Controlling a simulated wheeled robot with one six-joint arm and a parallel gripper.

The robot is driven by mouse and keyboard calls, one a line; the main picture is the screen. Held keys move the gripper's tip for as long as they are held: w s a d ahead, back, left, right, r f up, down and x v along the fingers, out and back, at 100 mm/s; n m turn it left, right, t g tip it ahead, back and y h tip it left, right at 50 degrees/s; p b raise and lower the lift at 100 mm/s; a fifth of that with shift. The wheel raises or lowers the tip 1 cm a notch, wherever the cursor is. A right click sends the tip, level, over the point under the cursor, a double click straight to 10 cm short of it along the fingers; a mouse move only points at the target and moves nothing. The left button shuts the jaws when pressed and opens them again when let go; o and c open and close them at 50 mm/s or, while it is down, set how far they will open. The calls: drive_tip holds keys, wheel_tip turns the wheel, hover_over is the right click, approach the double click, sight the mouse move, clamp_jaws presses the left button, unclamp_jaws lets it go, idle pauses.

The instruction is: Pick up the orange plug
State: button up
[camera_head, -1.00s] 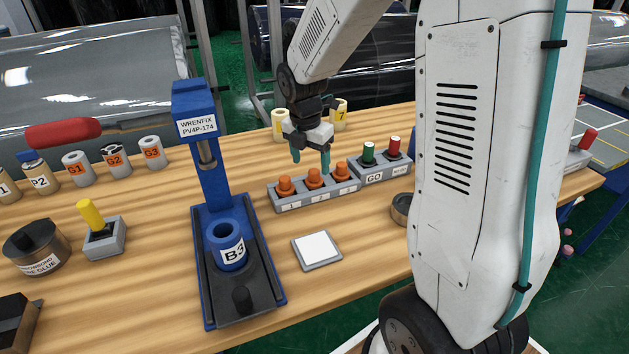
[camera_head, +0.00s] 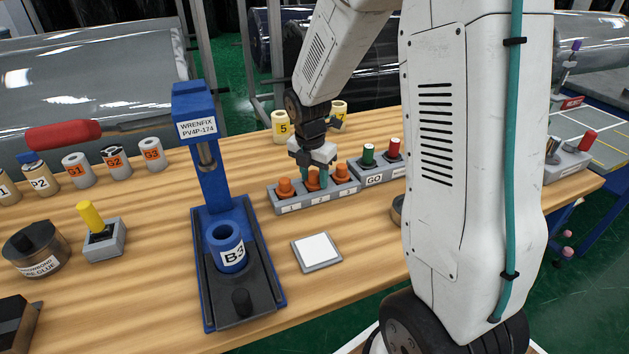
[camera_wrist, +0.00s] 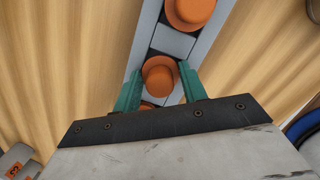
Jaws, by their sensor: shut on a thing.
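Three orange plugs stand in a row in a grey rack (camera_head: 290,208) on the wooden bench. My gripper (camera_head: 317,182) is down at the rack, its teal fingers on either side of the middle orange plug (camera_wrist: 159,76). In the wrist view the fingers close on that plug, which still sits in line with the rack. A second orange plug (camera_wrist: 190,10) stands at the top of the wrist view, clear of the fingers. A third (camera_wrist: 147,105) is mostly hidden behind my gripper's body. The left plug (camera_head: 285,187) and right plug (camera_head: 343,173) flank my gripper in the head view.
A grey block with a green knob (camera_head: 369,154) and a red knob (camera_head: 395,149) stands just right of the rack. Yellow-labelled rolls (camera_head: 281,127) stand behind. A white pad (camera_head: 317,250) and a blue press (camera_head: 273,285) are in front.

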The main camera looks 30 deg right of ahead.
sight(315, 174)
drive_tip(key=shift+r, duration=0.15)
drive_tip(key=shift+r, duration=0.3)
drive_tip(key=r, duration=0.2)
drive_tip(key=shift+s+a+r, duration=0.2)
drive_tip(key=shift+s+r, duration=0.2)
drive_tip(key=s+a, duration=0.2)
drive_tip(key=s, duration=0.2)
drive_tip(key=s+a+r, duration=0.1)
drive_tip(key=s+a, duration=0.1)
drive_tip(key=s, duration=0.3)
drive_tip(key=s+a, duration=0.2)
drive_tip(key=s, duration=0.2)
drive_tip(key=shift+s+a+r, duration=0.15)
drive_tip(key=shift+s+a, duration=0.1)
drive_tip(key=shift+a, duration=0.15)
drive_tip(key=o, duration=0.4)
drive_tip(key=c, duration=0.3)
drive_tip(key=shift+d, duration=0.1)
